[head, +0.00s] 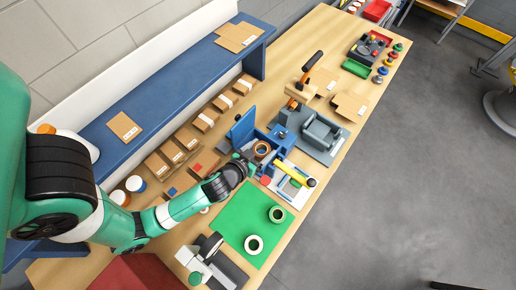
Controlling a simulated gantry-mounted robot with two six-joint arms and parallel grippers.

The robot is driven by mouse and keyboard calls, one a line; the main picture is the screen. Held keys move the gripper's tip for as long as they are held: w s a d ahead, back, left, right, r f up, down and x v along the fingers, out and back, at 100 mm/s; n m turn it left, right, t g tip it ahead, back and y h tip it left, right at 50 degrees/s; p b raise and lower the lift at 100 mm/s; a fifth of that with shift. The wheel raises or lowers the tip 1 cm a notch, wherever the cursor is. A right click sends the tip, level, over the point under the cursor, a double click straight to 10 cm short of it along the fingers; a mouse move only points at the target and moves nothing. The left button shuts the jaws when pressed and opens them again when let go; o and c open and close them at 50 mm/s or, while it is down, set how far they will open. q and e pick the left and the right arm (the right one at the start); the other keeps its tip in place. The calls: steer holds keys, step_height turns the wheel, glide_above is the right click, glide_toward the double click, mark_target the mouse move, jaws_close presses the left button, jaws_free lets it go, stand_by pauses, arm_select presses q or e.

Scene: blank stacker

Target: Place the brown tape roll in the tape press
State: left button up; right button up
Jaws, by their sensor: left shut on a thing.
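The brown tape roll (262,149) is at the blue tape press (242,127), in front of its raised blue plate. My left gripper (251,162) reaches in from the left and is shut on the roll's near side. The roll looks roughly level, with its hole facing up. I cannot tell whether it rests on the press or is held slightly above it. My right gripper is not in view.
A yellow-handled tool (292,173) lies right of the press. A grey fixture (322,132) stands behind.

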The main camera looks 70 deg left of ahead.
mark_target(258, 149)
arm_select(q)
steer(key=a+f, duration=0.4)
steer(key=f, duration=0.1)
steer(key=shift+w+a+f, duration=0.15)
steer(key=shift+w+a, duration=0.05)
step_height(258, 149, down, 4)
steer(key=shift+a+r+b, duration=0.15)
steer(key=shift+r+b, duration=0.1)
steer(key=shift+b, duration=0.4)
steer(key=shift+r, duration=0.1)
steer(key=o, duration=1.2)
steer(key=shift+o, duration=0.2)
